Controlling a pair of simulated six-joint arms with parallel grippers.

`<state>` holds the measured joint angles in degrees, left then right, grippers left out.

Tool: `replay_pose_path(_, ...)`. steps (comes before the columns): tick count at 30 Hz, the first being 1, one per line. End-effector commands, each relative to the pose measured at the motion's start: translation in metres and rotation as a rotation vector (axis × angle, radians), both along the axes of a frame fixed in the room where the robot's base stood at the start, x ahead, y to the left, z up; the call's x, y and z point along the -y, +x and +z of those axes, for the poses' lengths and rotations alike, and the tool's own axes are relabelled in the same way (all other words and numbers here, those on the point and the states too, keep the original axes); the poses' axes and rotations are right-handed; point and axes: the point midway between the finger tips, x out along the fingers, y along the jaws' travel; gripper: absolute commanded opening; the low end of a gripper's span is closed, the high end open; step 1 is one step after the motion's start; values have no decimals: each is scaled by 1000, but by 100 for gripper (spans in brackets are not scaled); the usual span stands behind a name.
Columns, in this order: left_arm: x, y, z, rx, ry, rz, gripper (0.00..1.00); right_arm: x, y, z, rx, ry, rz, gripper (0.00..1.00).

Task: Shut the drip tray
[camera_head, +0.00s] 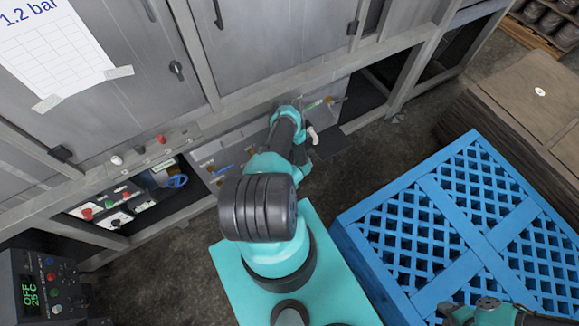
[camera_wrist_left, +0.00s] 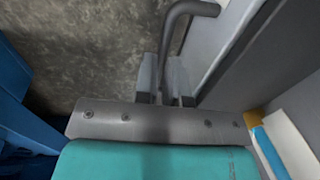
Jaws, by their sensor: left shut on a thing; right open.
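My left gripper (camera_wrist_left: 164,76) is shut on a dark grey bent bar handle (camera_wrist_left: 182,22) in the left wrist view. The handle runs up and bends right towards a grey panel (camera_wrist_left: 222,60). In the head view my left arm reaches to the low front of the grey cabinet and hides the left gripper and handle. A flat dark piece (camera_head: 336,142) lies low beside the arm's end; I cannot tell whether it is the drip tray. My right gripper (camera_head: 490,312) is open at the bottom right edge of the head view, over the blue pallet, partly cut off.
The blue lattice pallet (camera_head: 437,188) fills the right side. A brown stack (camera_head: 520,95) stands beyond it. Open cabinet bays show valves and a blue handwheel (camera_head: 177,181). A control box (camera_head: 42,283) stands at bottom left. Bare floor lies before the cabinet.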

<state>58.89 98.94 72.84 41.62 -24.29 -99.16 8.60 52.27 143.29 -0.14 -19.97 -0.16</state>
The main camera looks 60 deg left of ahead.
Motion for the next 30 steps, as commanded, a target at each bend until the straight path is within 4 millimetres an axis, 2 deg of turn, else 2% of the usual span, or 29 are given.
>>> replay_pose_path(1,-7,1,1,4,13,0,13,0,0,0,0,0,0,43)
replay_pose_path(8,-6,1,1,3,11,0,35,0,0,0,0,0,0,43)
replay_pose_path(20,-3,1,5,1,8,1,36,0,0,0,0,0,0,43)
replay_pose_path(26,0,1,22,0,7,-1,36,0,0,0,0,0,0,43)
replay_pose_path(30,4,2,41,1,7,-1,36,0,0,0,0,0,0,43)
